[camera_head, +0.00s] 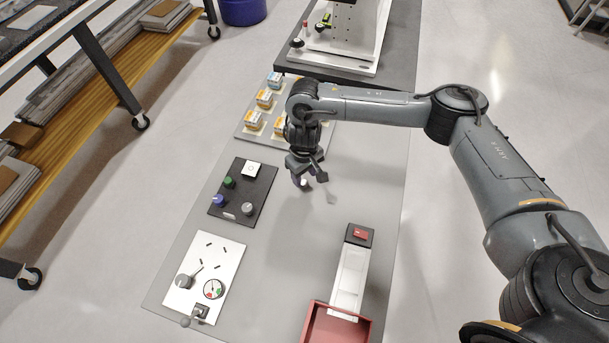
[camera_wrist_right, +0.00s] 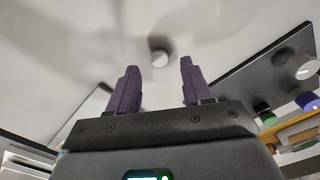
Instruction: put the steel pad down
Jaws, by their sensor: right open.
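My right gripper (camera_head: 309,178) points down over the bare grey table, right of the black panel (camera_head: 240,219). Its two purple fingers stand apart in the right wrist view (camera_wrist_right: 155,88), with nothing gripped between them. A small round grey piece, which looks like the steel pad (camera_wrist_right: 160,57), shows beyond the gap between the fingertips. In the head view a small pale piece beside the fingertips (camera_head: 322,177) seems to be the same pad, partly hidden by the gripper. I cannot tell its exact height. My left gripper is not in view.
The black panel carries green (camera_head: 229,182), blue (camera_head: 219,200) and grey (camera_head: 249,208) round pieces. A white panel with a gauge (camera_head: 214,288) lies nearer. A red tray (camera_head: 336,325) and white rack (camera_head: 350,280) stand front right. Several small boxes (camera_head: 264,98) stand behind.

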